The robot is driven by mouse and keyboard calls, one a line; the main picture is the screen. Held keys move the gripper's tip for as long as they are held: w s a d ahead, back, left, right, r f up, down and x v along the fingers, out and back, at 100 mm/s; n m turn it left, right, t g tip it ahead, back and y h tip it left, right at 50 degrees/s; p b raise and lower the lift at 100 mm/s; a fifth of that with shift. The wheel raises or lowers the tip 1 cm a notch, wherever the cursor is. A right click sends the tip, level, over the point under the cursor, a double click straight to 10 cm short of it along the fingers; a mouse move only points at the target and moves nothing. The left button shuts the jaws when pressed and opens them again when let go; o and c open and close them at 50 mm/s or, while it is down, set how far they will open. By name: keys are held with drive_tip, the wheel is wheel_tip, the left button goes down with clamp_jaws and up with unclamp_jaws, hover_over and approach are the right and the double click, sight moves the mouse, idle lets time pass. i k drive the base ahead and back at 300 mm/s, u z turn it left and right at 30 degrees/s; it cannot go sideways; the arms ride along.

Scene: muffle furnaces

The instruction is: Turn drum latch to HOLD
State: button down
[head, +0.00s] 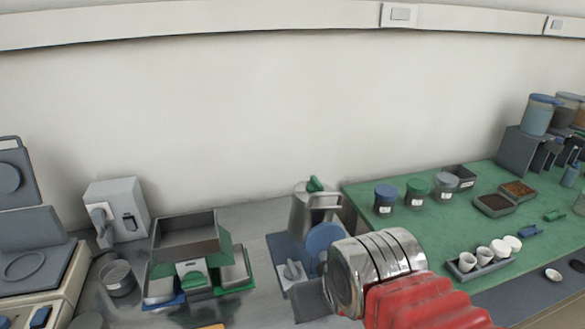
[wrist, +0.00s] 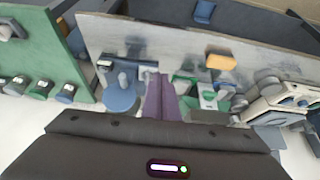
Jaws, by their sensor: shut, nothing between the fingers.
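A metal drum (head: 312,212) with a green piece on top stands on a blue base (head: 281,246) near the middle of the bench in the head view. A blue disc (head: 323,238) is at its front, and a pale grey lever (head: 291,270) sits on the base to the left; I cannot tell which part is the latch or read any marking. In the wrist view the blue disc (wrist: 121,98) and grey lever (wrist: 123,78) lie left of my gripper (wrist: 158,78). My gripper is shut and empty, apart from the lever. My arm partly hides the drum's right side.
A tray stand (head: 187,235) with green and blue trays is to the left, beside a grey box (head: 117,208) with a handle. A green mat (head: 410,245) on the right carries jars, dishes and a rack of white cups (head: 480,263). An orange block (wrist: 221,61) lies on the bench.

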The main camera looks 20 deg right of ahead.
sight(314, 185)
drive_tip(key=k, duration=1.3)
drive_tip(key=z, duration=0.6)
drive_tip(key=i, duration=1.6)
drive_tip(key=u, duration=0.6)
